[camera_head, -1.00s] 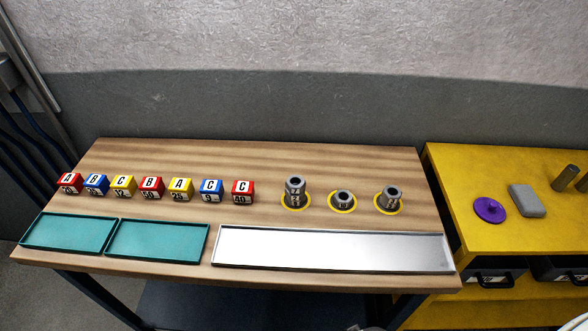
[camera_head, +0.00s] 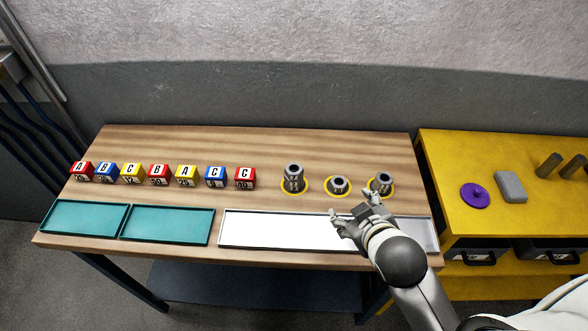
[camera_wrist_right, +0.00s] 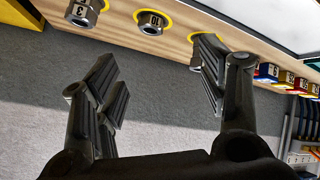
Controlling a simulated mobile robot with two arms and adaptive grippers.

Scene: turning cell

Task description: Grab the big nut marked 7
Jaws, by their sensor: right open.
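Three grey hex-nut pieces stand on yellow rings on the wooden bench: a tall left one (camera_head: 293,178), a low middle one (camera_head: 339,186) and a right one (camera_head: 384,181). Their markings are too small to read in the head view. In the right wrist view, the middle nut (camera_wrist_right: 152,24) reads 10 and the right nut (camera_wrist_right: 82,12) shows a 3. The left one is mostly hidden behind a finger there. I cannot make out a 7. My right gripper (camera_head: 352,213) is open and empty, in front of the middle and right nuts; it also shows in the wrist view (camera_wrist_right: 155,78).
A silver tray (camera_head: 265,229) lies under my right gripper at the bench front. Two teal trays (camera_head: 85,218) (camera_head: 165,225) lie to its left. Several lettered cubes (camera_head: 159,175) stand left of the nuts. A yellow cabinet (camera_head: 440,160) stands at the right.

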